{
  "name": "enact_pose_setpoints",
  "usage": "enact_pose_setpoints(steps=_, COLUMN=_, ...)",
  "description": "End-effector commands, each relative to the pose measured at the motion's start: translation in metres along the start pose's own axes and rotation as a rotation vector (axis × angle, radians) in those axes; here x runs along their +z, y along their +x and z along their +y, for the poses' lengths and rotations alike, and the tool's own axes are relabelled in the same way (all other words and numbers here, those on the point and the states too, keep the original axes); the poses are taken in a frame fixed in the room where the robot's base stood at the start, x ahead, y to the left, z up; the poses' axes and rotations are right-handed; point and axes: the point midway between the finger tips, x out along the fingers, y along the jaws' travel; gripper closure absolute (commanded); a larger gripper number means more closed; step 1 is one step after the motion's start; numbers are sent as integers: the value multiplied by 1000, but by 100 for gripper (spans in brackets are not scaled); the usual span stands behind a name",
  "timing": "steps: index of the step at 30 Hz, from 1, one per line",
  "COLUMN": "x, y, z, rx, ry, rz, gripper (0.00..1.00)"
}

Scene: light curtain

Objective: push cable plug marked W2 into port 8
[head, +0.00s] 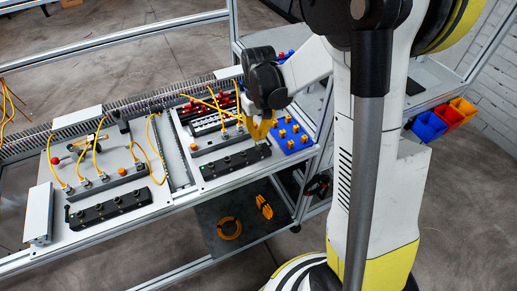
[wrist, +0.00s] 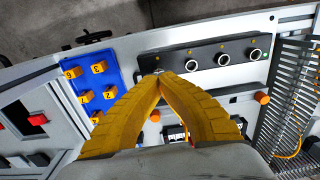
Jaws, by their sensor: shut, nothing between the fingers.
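My gripper (head: 260,136) is shut and empty; its yellow fingertips meet at the end port of the black port block (head: 236,162). In the wrist view the fingertips (wrist: 152,80) partly cover that end port, and a small light-coloured round part shows just beyond them. I cannot tell whether they touch it. Three open round ports show on the block (wrist: 205,52) to the right. Yellow cables with plugs (head: 240,126) stand behind the block in the head view. The W2 mark and the port number 8 are not legible, so I cannot single out that plug or port.
A blue board (wrist: 90,72) with several numbered yellow pieces lies beside the fingers; it also shows in the head view (head: 304,146). An orange button (wrist: 262,98) and a ribbed duct (wrist: 290,110) are to the right. A second port block (head: 110,208) lies left.

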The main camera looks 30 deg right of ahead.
Motion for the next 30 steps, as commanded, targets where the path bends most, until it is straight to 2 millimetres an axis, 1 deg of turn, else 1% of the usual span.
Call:
enact_pose_setpoints(steps=29, x=0, y=3, z=0, rx=0, ry=0, rz=-1, gripper=100)
enact_pose_setpoints(steps=30, x=0, y=3, z=0, rx=0, ry=0, rz=-1, gripper=87)
